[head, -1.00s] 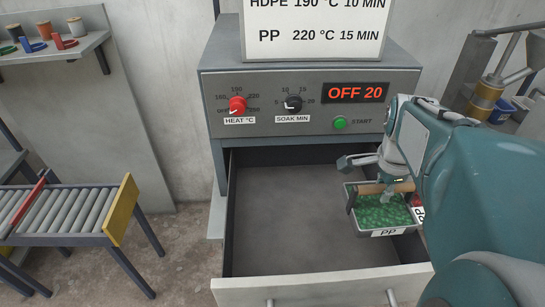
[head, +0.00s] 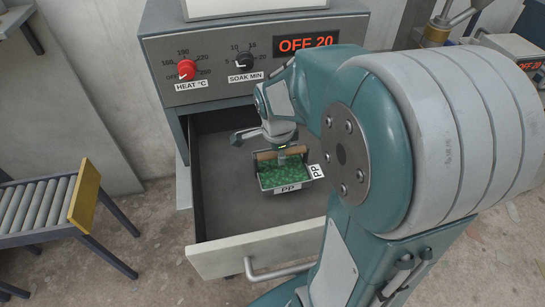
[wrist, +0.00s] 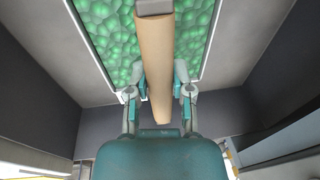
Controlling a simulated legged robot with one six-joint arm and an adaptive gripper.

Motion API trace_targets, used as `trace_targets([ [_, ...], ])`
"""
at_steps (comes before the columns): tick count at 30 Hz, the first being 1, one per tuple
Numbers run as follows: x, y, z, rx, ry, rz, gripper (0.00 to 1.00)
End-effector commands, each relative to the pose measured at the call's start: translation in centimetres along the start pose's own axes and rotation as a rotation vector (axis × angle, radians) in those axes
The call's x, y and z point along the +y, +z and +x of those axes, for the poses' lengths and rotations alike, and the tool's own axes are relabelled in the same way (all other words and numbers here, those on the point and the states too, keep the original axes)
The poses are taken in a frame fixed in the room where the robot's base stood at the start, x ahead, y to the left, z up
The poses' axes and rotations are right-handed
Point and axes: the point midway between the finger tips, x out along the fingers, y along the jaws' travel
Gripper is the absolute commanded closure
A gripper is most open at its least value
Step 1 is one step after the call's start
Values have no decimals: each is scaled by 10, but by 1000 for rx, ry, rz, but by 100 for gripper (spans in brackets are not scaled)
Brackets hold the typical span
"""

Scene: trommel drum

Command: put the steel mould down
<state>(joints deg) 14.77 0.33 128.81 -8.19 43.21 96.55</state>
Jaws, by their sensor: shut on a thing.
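The steel mould (head: 264,187) is a small open tray filled with green granules, with PP labels on its front and right side. A wooden handle (head: 282,152) spans its top. My gripper (head: 282,148) is shut on that handle. The mould is inside the open oven drawer (head: 212,200), right of the drawer's middle. I cannot tell whether its bottom touches the drawer floor. In the wrist view my gripper's fingers (wrist: 160,88) lie on both sides of the handle (wrist: 156,60), with the green granules (wrist: 103,28) beyond.
The oven front (head: 220,70) above the drawer has a red heat knob (head: 187,70), a soak knob and a display reading OFF 20. Bare drawer floor lies left of the mould. A roller conveyor (head: 45,205) stands at the left.

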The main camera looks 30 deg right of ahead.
Motion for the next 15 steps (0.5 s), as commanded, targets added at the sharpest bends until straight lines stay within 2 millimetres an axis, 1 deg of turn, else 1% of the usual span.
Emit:
trace_targets([
  [4,-3,11,13,0,1,-5,100],
  [6,-1,10,24,1,2,-1,100],
  [9,1,11,36,0,0,0,100],
  [12,1,12,40,0,-1,0,100],
  [15,1,12,40,0,-3,0,100],
])
